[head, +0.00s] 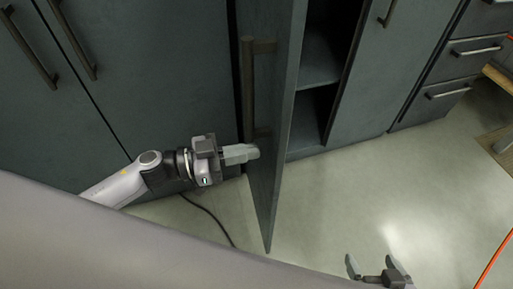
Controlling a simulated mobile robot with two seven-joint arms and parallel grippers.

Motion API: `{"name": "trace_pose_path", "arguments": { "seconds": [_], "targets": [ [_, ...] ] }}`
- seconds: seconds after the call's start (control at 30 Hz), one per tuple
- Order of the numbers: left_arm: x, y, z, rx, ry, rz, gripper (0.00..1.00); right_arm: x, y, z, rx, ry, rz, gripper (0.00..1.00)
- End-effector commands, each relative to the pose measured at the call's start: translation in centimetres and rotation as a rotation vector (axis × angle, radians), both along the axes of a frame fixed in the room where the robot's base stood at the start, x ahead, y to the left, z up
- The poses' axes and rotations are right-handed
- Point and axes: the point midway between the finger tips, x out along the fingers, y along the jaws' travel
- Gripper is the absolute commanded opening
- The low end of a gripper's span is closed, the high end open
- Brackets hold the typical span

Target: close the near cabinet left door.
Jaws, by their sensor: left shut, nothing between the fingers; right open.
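The cabinet door (278,178) is dark grey and stands swung out from the cabinet, seen nearly edge-on. Its bar handle (249,90) is on the face turned to the left. The open cabinet (318,65) shows shelves to the right of the door. My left gripper (256,152) is shut and empty, with its fingertips at the left face of the door, just below the handle. I cannot tell for sure whether they touch it. My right gripper (377,267) is open and empty at the bottom edge of the view, over the floor.
Closed doors with handles (32,50) stand to the left, and another closed door (400,60) to the right. Drawers (463,70) are at the far right. A black cable (208,213) lies on the floor. An orange cable (492,262) shows at right. The floor (370,190) right of the door is clear.

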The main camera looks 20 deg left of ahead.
Motion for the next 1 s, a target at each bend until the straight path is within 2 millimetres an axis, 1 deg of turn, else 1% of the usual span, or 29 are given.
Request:
{"name": "trace_pose_path", "arguments": {
  "seconds": [0.03,0.2,0.63,0.77,0.87,1.0],
  "targets": [
    [0.4,-0.7,0.1,-0.004,-0.002,0.001,0.0,-0.1,0.0,-0.1,0.0,0.002,-0.001,0.9],
    [1.1,-1.9,0.0,-0.001,0.0,0.001,0.0,-0.3,0.0,-0.2,0.002,0.006,-0.002,0.9],
    [1.2,-2.1,0.0,0.0,0.001,0.002,0.0,-0.2,0.1,-0.2,0.004,0.006,-0.005,0.9],
    [1.3,-2.5,0.1,-0.002,0.001,0.009,0.0,-0.2,0.1,0.0,0.004,0.006,-0.005,0.9],
    [1.5,-3.1,0.2,-0.003,0.002,0.024,0.0,-0.2,0.0,0.3,0.003,0.004,-0.004,0.9],
    [2.2,-4.6,0.3,-0.003,0.001,0.06,0.0,-0.1,0.0,0.9,-0.001,-0.001,-0.003,0.9]
  ]
}}
